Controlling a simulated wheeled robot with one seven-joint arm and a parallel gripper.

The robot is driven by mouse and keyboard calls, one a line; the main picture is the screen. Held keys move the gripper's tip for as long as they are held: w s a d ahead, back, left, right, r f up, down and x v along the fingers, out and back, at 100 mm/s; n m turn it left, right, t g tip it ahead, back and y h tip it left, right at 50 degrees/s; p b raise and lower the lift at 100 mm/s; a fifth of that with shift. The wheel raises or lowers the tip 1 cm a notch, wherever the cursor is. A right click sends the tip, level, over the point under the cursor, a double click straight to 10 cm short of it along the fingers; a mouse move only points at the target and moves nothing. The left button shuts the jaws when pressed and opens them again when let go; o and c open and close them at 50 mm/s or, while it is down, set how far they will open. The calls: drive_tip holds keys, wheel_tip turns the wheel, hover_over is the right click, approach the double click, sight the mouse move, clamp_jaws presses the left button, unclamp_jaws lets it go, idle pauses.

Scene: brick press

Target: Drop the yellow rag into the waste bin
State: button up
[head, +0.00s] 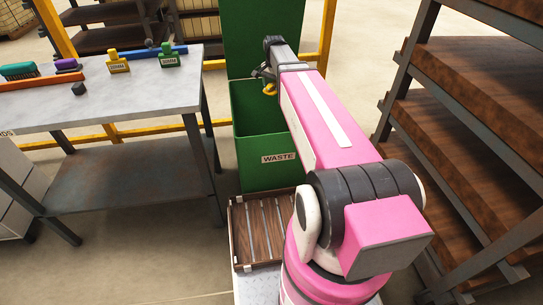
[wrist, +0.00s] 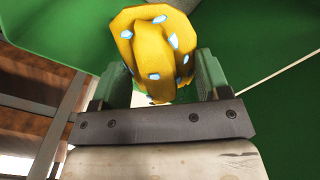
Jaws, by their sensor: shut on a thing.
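The yellow rag (wrist: 155,50) with light blue spots is bunched between the fingers of my gripper (wrist: 155,85) in the wrist view. A small yellow part of the rag (head: 270,89) also shows in the head view, below my gripper (head: 264,76). My gripper is shut on the rag. The green waste bin (head: 262,158), with a WASTE label on its front, stands open with a raised green back panel. In the head view my gripper and the rag appear over the bin's opening. Green bin surfaces surround the rag in the wrist view. My arm hides the bin's right part.
A grey table (head: 120,93) at the left holds a brush, yellow and green labelled items, and bars. A shelf rack (head: 465,100) with wooden boards stands close on the right. A slatted wooden tray (head: 258,235) lies in front of the bin. Yellow rails stand behind.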

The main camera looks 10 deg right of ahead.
drive_tip(key=shift+w+f+m, duration=0.3)
drive_tip(key=shift+w+f, duration=0.05)
drive_tip(key=shift+f, duration=0.2)
drive_tip(key=shift+w+f+m, duration=0.3)
drive_tip(key=shift+f, duration=0.25)
drive_tip(key=shift+d+f, duration=0.1)
drive_tip(key=shift+f, duration=2.7)
drive_tip(key=o, duration=1.1)
wheel_tip(320, 180, up, 11)
drive_tip(key=shift+f, duration=0.1)
